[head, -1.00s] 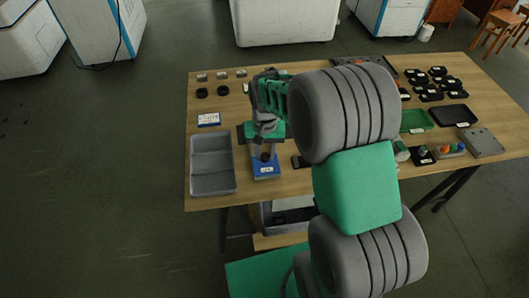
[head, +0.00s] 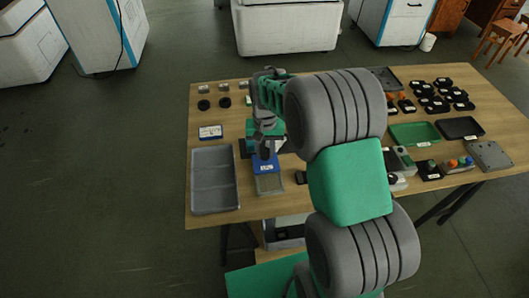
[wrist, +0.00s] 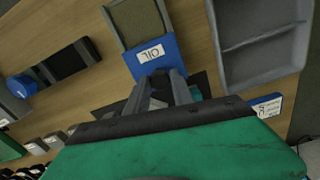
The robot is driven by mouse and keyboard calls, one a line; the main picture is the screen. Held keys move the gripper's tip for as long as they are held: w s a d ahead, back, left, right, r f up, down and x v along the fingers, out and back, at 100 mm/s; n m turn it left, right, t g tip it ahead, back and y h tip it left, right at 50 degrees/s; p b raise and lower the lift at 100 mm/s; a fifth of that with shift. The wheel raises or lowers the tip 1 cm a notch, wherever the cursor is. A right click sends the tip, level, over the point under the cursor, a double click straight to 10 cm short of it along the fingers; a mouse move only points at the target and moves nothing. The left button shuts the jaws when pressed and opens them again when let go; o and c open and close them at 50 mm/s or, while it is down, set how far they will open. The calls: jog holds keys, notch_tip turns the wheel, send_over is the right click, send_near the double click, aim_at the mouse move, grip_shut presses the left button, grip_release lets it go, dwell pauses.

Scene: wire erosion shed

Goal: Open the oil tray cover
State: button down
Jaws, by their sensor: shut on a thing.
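The oil tray (head: 270,186) is a small grey tray on the wooden table, with its near part uncovered. Its blue cover (head: 264,167), with a white label, sits at the far end of the exposed part. In the wrist view the cover (wrist: 170,44) shows its OIL label, and the tray's bare interior (wrist: 138,18) lies beyond it. My gripper (head: 265,151) is above the cover's far side. In the wrist view its fingers (wrist: 160,82) are closed at the cover's edge; the exact grip is partly hidden.
A large grey divided bin (head: 214,182) stands close left of the oil tray. A blue-and-white labelled card (head: 210,132) lies behind it. Green (head: 414,133) and black trays (head: 460,128) and small parts crowd the right side. My arm hides the middle of the table.

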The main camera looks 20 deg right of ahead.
aim_at(265, 154)
jog(key=c, duration=1.1)
grip_release()
jog(key=shift+r, duration=0.1)
notch_tip(265, 154, up, 8)
jog(key=shift+f+b, duration=0.2)
jog(key=shift+b, duration=0.1)
